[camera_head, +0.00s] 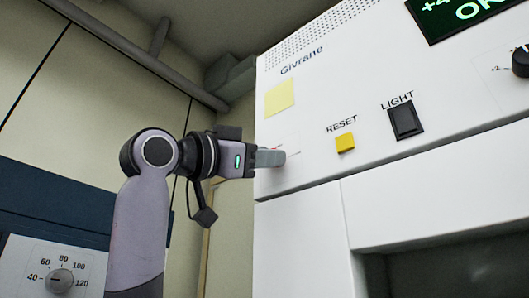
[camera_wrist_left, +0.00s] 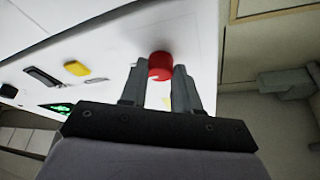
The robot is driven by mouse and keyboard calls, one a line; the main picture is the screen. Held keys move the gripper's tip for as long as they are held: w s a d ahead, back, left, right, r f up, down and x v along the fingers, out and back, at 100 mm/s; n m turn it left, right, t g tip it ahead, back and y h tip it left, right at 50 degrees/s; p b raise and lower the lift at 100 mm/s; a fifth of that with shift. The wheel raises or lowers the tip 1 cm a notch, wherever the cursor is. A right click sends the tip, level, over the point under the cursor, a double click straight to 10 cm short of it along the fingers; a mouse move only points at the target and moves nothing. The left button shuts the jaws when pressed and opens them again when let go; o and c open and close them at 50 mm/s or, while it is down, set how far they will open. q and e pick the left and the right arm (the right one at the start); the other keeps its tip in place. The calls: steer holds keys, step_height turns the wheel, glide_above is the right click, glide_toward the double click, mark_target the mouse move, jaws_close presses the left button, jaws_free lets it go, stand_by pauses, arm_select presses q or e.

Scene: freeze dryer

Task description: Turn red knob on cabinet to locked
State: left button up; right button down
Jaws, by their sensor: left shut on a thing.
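The red knob (camera_wrist_left: 160,66) sits on the white cabinet front (camera_head: 300,225), and its round red body shows clearly in the left wrist view. My left gripper (camera_head: 270,157) reaches the panel from the left at its lower left part, below the yellow note. Its two fingers are shut on the knob, one on each side, as the left wrist view shows. In the head view the fingers hide nearly all of the knob. Its locked or unlocked marking cannot be read. My right gripper is not in view.
The panel also carries a yellow reset button (camera_head: 345,143), a black light switch (camera_head: 405,121), a black dial (camera_head: 520,62) and a green display (camera_head: 463,12). A yellow note (camera_head: 280,97) is above the gripper. A grey temperature dial (camera_head: 60,281) is at lower left.

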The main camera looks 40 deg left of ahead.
arm_select(q)
steer(key=shift+m+h, duration=0.3)
steer(key=shift+m, duration=0.4)
steer(key=o, duration=1.1)
steer(key=shift+c, duration=0.2)
steer(key=b+v, duration=0.2)
steer(key=v, duration=0.5)
steer(key=shift+s, duration=0.15)
